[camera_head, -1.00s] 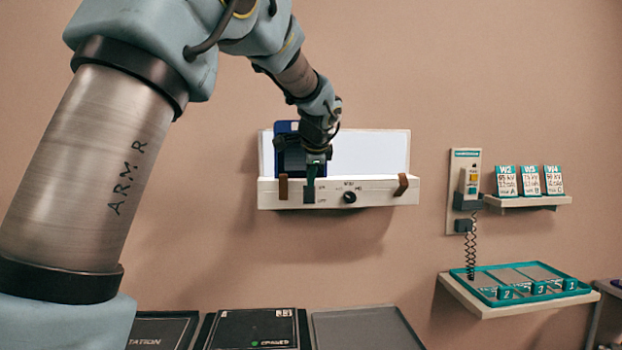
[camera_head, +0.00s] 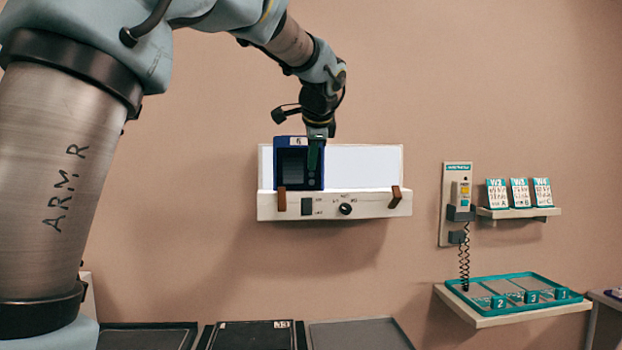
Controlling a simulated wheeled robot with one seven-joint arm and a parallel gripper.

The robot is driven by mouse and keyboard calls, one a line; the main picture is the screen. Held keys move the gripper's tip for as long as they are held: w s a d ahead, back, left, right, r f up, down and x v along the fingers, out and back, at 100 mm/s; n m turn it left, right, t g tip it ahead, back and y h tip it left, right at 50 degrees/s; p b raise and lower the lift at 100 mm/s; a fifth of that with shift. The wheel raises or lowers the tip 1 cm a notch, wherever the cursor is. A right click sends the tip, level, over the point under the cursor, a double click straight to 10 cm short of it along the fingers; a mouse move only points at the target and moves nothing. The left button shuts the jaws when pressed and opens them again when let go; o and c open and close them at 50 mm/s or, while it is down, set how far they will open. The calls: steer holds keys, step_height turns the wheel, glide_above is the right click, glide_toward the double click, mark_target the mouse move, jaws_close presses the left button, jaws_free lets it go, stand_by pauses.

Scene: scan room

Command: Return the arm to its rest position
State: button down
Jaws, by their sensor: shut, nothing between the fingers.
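My arm reaches in from the upper left. My gripper (camera_head: 316,158) points down in front of the white wall panel and is shut, with nothing seen in it. Its fingers overlap the right part of a dark blue device (camera_head: 283,162) in the picture; I cannot tell whether they touch it. The blue device stands upright at the left of the panel's ledge (camera_head: 375,203), behind a brown clip. A dark switch and a round black knob sit on the ledge front, below my gripper.
At the right, a wall handset (camera_head: 463,195) hangs with a coiled cord. Beside it, a small shelf (camera_head: 520,213) bears three cards. Below, a teal tray (camera_head: 535,280) with numbered tabs sits on a wall shelf. Dark trays (camera_head: 362,336) lie along the bottom edge.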

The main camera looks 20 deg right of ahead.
steer(key=shift+s+a+r, duration=0.1)
steer(key=shift+s+r, duration=0.25)
steer(key=shift+r, duration=0.25)
steer(key=a+f+n+g+y, duration=0.3)
steer(key=a+f+n, duration=0.7)
steer(key=a+f, duration=1.3)
steer(key=s+a+f+n+g, duration=0.4)
steer(key=s+a+f+n, duration=0.6)
steer(key=s+a, duration=0.5)
steer(key=shift+s+f+h, duration=0.3)
steer(key=shift+s+f, duration=0.05)
steer(key=shift+f, duration=0.55)
